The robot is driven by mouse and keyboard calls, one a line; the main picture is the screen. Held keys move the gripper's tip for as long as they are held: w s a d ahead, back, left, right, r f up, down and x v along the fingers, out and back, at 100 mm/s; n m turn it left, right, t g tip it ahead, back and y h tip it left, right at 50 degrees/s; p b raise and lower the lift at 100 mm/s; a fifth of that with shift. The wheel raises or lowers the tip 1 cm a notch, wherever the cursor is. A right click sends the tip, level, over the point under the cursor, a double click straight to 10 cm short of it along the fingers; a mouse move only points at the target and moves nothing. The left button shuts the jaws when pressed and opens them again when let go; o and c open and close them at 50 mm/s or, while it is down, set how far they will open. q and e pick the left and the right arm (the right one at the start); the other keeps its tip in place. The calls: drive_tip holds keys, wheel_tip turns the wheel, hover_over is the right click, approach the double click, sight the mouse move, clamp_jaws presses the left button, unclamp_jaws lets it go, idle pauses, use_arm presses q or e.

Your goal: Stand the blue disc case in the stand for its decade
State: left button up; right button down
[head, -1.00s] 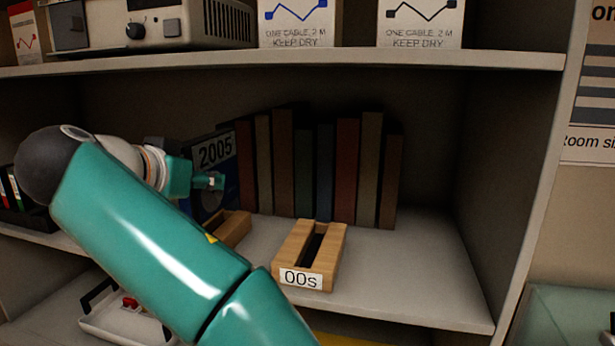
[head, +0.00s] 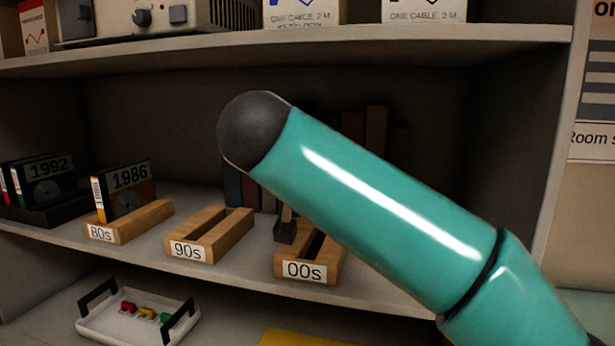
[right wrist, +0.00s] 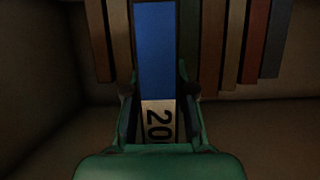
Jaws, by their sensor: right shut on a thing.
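The blue disc case (right wrist: 155,50) is between the fingers of my right gripper (right wrist: 160,92) in the right wrist view, with "20" readable on its pale label. My right gripper is shut on it. In the head view my arm hides the case and most of the gripper; a dark fingertip part (head: 285,231) shows at the left side of the 00s stand (head: 333,266). Whether the case is inside the slot is hidden. The wooden 90s stand (head: 207,222) is empty. The 80s stand (head: 150,220) holds a case marked 1986 (head: 131,188). My left gripper is not in view.
A dark rack (head: 50,214) at the left holds a case marked 1992 (head: 45,172) among others. A row of books (head: 376,125) stands behind the stands, partly hidden. The upper shelf (head: 330,40) overhangs. A white tray (head: 120,325) sits below.

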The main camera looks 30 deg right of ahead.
drive_tip(key=shift+f+b, duration=2.3)
drive_tip(key=shift+f, duration=0.35)
drive_tip(key=shift+f+b, duration=0.55)
drive_tip(key=shift+b, duration=0.1)
drive_tip(key=shift+f+b, duration=1.25)
drive_tip(key=shift+f, duration=0.05)
drive_tip(key=c, duration=0.9)
unclamp_jaws()
